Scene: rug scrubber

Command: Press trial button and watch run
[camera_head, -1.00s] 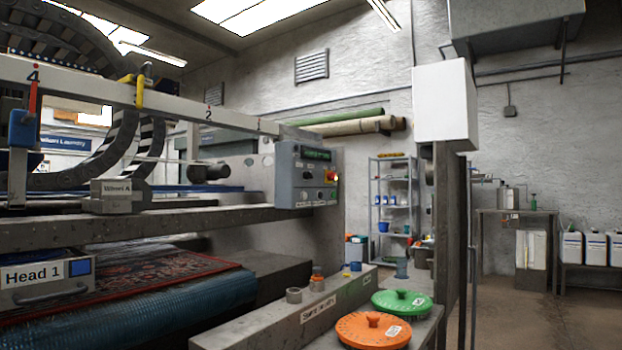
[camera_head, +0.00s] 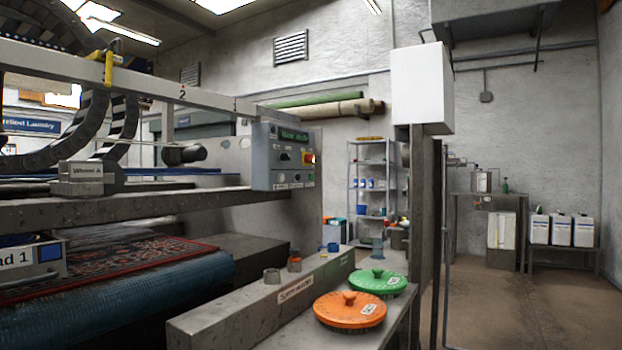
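The grey control panel (camera_head: 284,157) is fixed to the right end of the machine's beam. It has a small green-lit display (camera_head: 294,135), dark knobs or buttons, and a red-and-yellow control (camera_head: 309,158) at its right edge. Which control is the trial button cannot be told at this size. The rug scrubber's red patterned rug (camera_head: 130,258) lies on the bed at left, with a blue roll (camera_head: 150,285) in front of it. A carriage labelled "Wheel A" (camera_head: 88,171) sits on the rail. Neither of my grippers is in view.
An orange lidded disc (camera_head: 350,318) and a green one (camera_head: 376,286) lie on a low ledge at front centre. A grey post (camera_head: 424,230) with a white box (camera_head: 420,85) stands right of centre. Open floor (camera_head: 540,300) lies at right, before white canisters (camera_head: 562,231).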

